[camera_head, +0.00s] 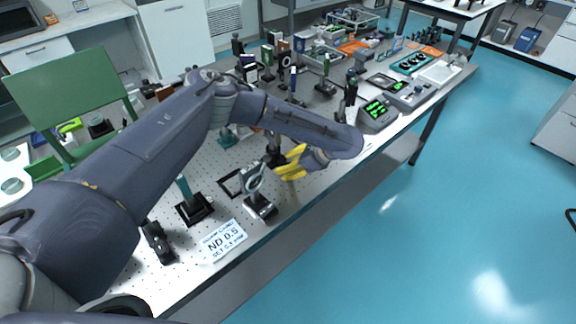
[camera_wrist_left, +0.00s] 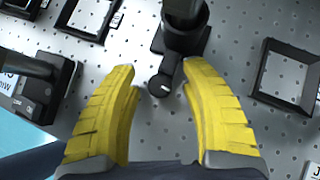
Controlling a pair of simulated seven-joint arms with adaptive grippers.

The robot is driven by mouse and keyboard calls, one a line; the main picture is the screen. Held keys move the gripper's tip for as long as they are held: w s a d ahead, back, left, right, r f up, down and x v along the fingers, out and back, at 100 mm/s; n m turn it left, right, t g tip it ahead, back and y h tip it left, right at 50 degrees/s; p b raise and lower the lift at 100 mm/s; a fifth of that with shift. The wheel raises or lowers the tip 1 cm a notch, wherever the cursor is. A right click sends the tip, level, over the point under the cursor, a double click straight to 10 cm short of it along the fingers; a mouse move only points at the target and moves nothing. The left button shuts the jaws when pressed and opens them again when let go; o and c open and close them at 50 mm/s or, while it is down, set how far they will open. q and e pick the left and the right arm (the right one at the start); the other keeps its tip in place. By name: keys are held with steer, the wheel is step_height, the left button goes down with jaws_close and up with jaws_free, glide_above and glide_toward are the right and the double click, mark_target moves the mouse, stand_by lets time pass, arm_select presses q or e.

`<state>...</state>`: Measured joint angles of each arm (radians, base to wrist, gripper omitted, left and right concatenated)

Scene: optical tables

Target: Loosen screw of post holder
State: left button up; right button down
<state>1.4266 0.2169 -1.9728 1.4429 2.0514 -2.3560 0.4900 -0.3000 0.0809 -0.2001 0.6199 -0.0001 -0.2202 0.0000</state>
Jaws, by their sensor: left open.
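In the left wrist view, a dark post holder (camera_wrist_left: 183,40) stands on a black base at the top centre. Its black screw, a thumb-screw with a rounded end (camera_wrist_left: 160,87), sticks out toward my left gripper (camera_wrist_left: 158,72). The two yellow fingers are spread, one on each side of the screw, with a visible gap to it. In the head view, my left gripper (camera_head: 290,162) is low over the table beside a dark post (camera_head: 273,150). The screw itself is too small to make out there. My right gripper is not in view.
The perforated optical table (camera_head: 170,275) holds a ring mount on a post (camera_head: 257,195), a black holder (camera_head: 194,208) and an ND 0.5 card (camera_head: 224,241). In the wrist view, a square black frame (camera_wrist_left: 262,85) lies right and a dark boxy device (camera_wrist_left: 45,100) left.

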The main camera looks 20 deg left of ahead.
arm_select(q)
steer(key=shift+c, duration=0.3)
jaws_close()
steer(key=shift+m+t, duration=0.6)
steer(key=shift+m, duration=0.1)
steer(key=m+t+h, duration=0.1)
steer(key=m+t, duration=0.1)
steer(key=shift+m, duration=0.4)
steer(key=shift+m+t+h, duration=0.6)
steer(key=shift+m+t, duration=0.1)
steer(key=shift+m, duration=0.5)
steer(key=shift+m+t+h, duration=0.6)
steer(key=shift+m+t, duration=0.1)
steer(key=shift+m, duration=0.5)
steer(key=shift+o, duration=0.3)
jaws_free()
